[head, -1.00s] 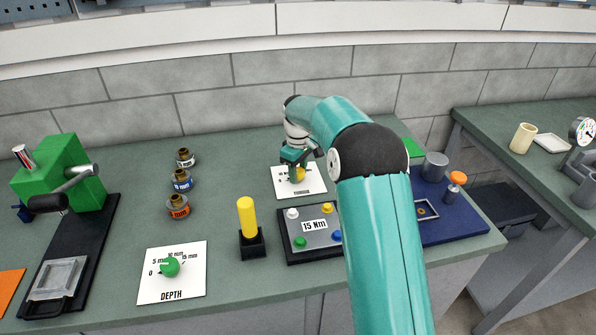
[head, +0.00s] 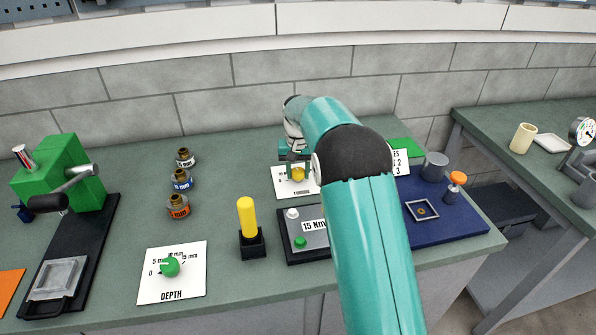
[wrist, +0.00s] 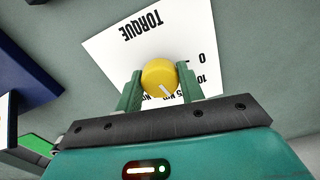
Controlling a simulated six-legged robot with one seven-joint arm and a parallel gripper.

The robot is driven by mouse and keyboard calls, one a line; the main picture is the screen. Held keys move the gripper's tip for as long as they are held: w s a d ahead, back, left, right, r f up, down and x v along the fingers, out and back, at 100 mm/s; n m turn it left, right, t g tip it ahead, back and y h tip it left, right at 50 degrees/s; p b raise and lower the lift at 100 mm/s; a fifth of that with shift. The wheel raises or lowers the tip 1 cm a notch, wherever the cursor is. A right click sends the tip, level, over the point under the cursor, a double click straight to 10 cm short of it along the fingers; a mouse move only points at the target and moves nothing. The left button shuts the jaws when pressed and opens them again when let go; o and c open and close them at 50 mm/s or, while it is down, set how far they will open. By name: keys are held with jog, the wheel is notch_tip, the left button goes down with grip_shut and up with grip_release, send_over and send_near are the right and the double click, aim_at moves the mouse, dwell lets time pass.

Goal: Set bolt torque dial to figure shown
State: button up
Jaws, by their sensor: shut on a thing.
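The torque dial is a yellow knob (head: 298,174) on a white card (head: 284,192) labelled TORQUE. My gripper (head: 297,168) is around the knob from above. In the wrist view, its two green fingers (wrist: 160,74) are shut on the yellow knob (wrist: 158,76), one on each side. A white mark on the knob points down and slightly right, toward my palm. The card (wrist: 105,55) appears upside down, with 0 at right and 10 below it; the other scale figures are partly hidden by knob and fingers. A grey panel (head: 312,239) shows a 15 Nm label (head: 314,225), partly covered by my arm.
A DEPTH card (head: 190,287) with a green knob (head: 170,267) lies front left. A yellow post (head: 247,217) stands left of the panel. Several small bottles (head: 181,180) stand further left. A blue mat (head: 455,222) with a grey cup (head: 435,165) lies right of my arm.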

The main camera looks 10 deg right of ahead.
aim_at(298, 170)
jog(key=shift+m, duration=1.2)
jog(key=shift+r, duration=0.1)
jog(key=o, duration=1)
notch_tip(298, 170, up, 14)
jog(key=shift+f, duration=0.15)
